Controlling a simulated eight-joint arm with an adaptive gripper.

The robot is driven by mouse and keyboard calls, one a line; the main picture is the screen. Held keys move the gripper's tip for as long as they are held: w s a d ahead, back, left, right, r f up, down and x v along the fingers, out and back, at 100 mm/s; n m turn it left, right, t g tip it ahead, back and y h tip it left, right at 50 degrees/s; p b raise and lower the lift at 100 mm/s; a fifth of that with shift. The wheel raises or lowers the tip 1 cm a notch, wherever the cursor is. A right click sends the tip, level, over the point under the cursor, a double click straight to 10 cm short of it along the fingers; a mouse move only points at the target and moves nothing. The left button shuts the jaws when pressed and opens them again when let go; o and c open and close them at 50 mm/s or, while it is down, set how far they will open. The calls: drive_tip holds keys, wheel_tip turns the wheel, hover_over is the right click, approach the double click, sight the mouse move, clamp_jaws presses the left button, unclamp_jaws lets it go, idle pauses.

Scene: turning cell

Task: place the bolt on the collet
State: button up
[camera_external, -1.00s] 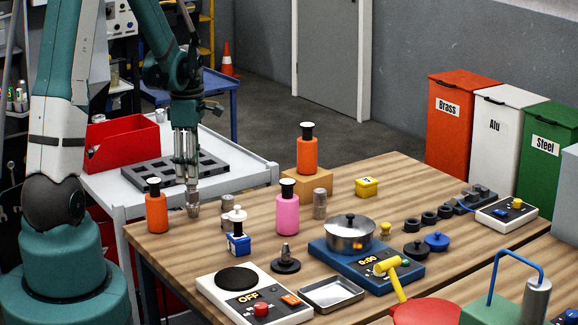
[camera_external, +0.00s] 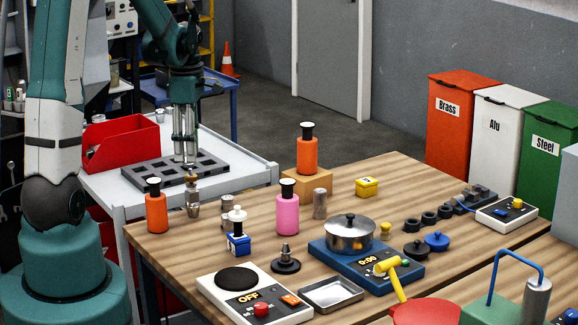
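The collet (camera_external: 193,210) is a small silver holder standing on the wooden table's left part, beside an orange bottle. The bolt (camera_external: 191,181), a small brass-coloured piece, appears to stand upright on top of it. At this size I cannot tell how well it is seated. My gripper (camera_external: 186,161) points down just above and slightly left of the bolt. Its two fingers look parted, with nothing visible between them, and the tips seem clear of the bolt.
The orange bottle (camera_external: 156,209) stands close on the left. A blue-and-white item (camera_external: 238,240) and a pink bottle (camera_external: 288,210) stand to the right. A grey slotted tray (camera_external: 150,173) and a red bin (camera_external: 120,143) lie behind on the white cart. A hotplate (camera_external: 255,300) is in front.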

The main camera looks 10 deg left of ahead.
idle(0.4)
drive_tip(key=shift+s+a+r+m, duration=0.3)
drive_tip(key=shift+s+r, duration=0.1)
drive_tip(key=shift+r, duration=0.35)
drive_tip(key=s+a+r+m+t, duration=0.3)
drive_tip(key=s+a+r+m, duration=0.1)
drive_tip(key=s+r+m, duration=0.3)
drive_tip(key=s+a+r+m+t, duration=0.4)
drive_tip(key=s+r+m, duration=0.4)
drive_tip(key=s+m, duration=0.2)
drive_tip(key=s+a, duration=0.1)
drive_tip(key=s, duration=0.1)
drive_tip(key=shift+s, duration=0.3)
